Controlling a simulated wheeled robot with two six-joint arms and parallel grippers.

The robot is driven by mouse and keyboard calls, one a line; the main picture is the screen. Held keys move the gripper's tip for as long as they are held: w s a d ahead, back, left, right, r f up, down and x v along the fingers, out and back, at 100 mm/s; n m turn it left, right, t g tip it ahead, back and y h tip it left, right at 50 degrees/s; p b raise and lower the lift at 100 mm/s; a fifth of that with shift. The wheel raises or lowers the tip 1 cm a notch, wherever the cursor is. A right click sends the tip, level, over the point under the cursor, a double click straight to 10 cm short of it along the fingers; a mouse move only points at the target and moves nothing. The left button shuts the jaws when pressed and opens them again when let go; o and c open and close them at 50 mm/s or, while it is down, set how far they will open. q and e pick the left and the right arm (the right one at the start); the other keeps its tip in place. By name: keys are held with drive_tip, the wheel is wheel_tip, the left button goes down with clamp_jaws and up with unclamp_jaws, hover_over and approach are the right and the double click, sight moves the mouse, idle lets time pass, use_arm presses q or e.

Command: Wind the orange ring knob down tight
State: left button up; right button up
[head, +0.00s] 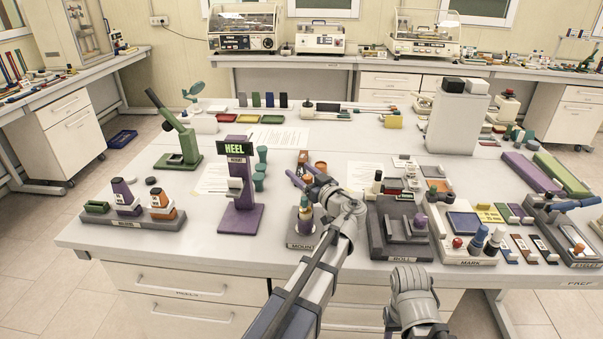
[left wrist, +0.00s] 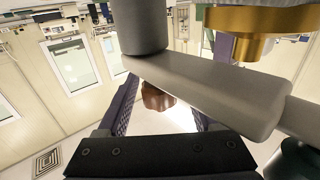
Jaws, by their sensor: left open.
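In the left wrist view, a copper-orange block (left wrist: 155,98) shows between the spread fingers (left wrist: 160,112), beyond a grey bar (left wrist: 210,93) that crosses in front. I cannot tell whether the fingers touch it. A gold round piece (left wrist: 255,35) is at upper right there. My right gripper is out of frame.
The HEEL post (head: 241,190) stands left of the MOUNT stand. The grey ROLL fixture (head: 401,228) and the MARK tray (head: 462,246) are to the right. Paper sheets lie on bare tabletop behind.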

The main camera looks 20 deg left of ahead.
sight(311, 180)
use_arm(q)
drive_tip(key=v, duration=0.7)
drive_tip(key=shift+s+d, duration=0.2)
drive_tip(key=shift+d, duration=0.15)
